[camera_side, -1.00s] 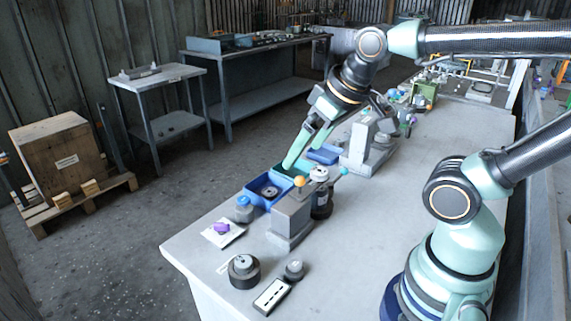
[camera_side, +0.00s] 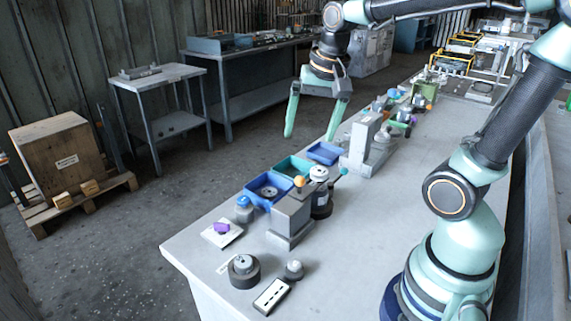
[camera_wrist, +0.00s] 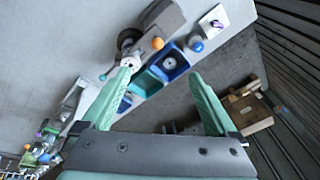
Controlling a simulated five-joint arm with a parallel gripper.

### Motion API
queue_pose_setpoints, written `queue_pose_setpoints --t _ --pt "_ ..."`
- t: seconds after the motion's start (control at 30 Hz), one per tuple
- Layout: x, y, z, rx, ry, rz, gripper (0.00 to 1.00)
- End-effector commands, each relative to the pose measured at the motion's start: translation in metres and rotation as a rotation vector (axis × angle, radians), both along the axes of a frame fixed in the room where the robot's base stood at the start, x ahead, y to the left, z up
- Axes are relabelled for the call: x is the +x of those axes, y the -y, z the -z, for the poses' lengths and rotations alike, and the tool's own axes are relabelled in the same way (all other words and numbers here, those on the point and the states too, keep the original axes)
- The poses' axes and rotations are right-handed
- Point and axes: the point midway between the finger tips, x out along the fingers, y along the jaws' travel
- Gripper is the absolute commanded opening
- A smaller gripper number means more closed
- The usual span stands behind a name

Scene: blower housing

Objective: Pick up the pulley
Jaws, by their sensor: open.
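A round grey part with a central hub, which looks like the pulley (camera_side: 269,192), lies in the blue bin (camera_side: 252,184) at the table's far edge. In the wrist view the pulley (camera_wrist: 169,62) shows small inside the blue bin (camera_wrist: 184,68), between my spread fingers. My gripper (camera_side: 310,137) is open and empty, fingers pointing down. It hangs well above and apart from the bins, appearing beyond the table's far edge in the side view. Its two green fingers (camera_wrist: 162,72) also show in the wrist view.
A teal bin (camera_side: 292,167) and another blue bin (camera_side: 324,153) stand beside the first. A grey block fixture (camera_side: 290,216) with an orange knob, and a dark round unit (camera_side: 321,203), stand close by. A dark round part (camera_side: 244,272) sits at the front.

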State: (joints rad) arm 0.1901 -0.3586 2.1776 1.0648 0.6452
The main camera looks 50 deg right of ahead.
Motion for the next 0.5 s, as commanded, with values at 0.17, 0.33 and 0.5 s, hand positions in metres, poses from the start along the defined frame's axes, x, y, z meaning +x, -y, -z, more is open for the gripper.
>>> queue_pose_setpoints --t 0.17,0.33,0.5 --pt "0.018 0.045 0.01 0.102 -0.119 0.482 0.94" --pt "0.025 0.074 0.02 0.149 -0.188 0.797 0.94" --pt "0.027 0.084 0.027 0.162 -0.214 0.923 0.94"
